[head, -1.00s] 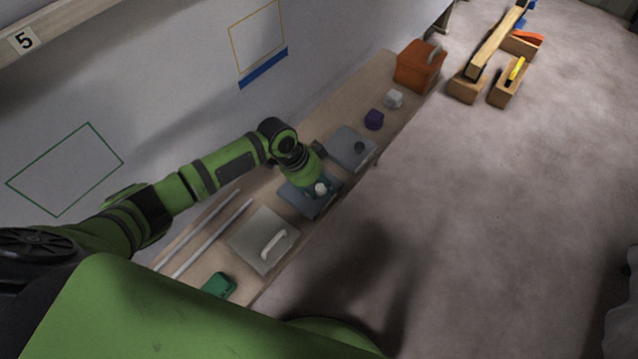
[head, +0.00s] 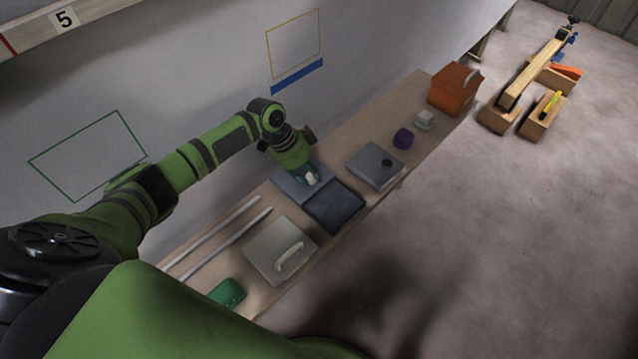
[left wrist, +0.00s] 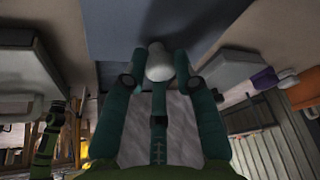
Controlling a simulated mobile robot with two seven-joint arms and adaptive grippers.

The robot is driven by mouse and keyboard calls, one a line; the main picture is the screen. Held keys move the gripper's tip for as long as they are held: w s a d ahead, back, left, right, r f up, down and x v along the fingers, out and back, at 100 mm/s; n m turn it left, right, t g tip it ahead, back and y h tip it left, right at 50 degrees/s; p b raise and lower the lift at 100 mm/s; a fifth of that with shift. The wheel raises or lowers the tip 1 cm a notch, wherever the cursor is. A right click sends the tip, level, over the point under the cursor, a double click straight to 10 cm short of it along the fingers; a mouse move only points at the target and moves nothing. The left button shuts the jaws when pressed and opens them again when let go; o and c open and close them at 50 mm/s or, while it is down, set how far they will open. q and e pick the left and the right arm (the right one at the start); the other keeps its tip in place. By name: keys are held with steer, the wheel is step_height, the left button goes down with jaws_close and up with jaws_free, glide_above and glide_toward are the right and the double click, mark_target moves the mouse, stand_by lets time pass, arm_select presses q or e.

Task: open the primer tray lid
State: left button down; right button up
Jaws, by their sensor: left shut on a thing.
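The primer tray (head: 338,212) is a dark, shallow box on the bench in the head view, and its inside shows uncovered. Its blue-grey lid (head: 288,185) is off the opening, on the wall side; its exact tilt is hard to judge. My left gripper (head: 311,178) is shut on the lid's pale knob. My right gripper is out of view.
A pale lidded box (head: 262,253) with a handle and a green case (head: 228,292) stand nearer. A grey box (head: 368,167) with a dark knob, a purple item (head: 403,138) and an orange box (head: 452,92) stand farther along.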

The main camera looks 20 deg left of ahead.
mark_target(293, 183)
arm_select(q)
steer(key=shift+w+d+r, duration=0.1)
steer(key=shift+w+r, duration=0.1)
steer(key=shift+w, duration=0.05)
steer(key=c, duration=1)
jaws_free()
steer(key=shift+s+f, duration=0.1)
steer(key=v, duration=1.2)
steer(key=shift+s, duration=0.1)
steer(key=shift+d, duration=0.1)
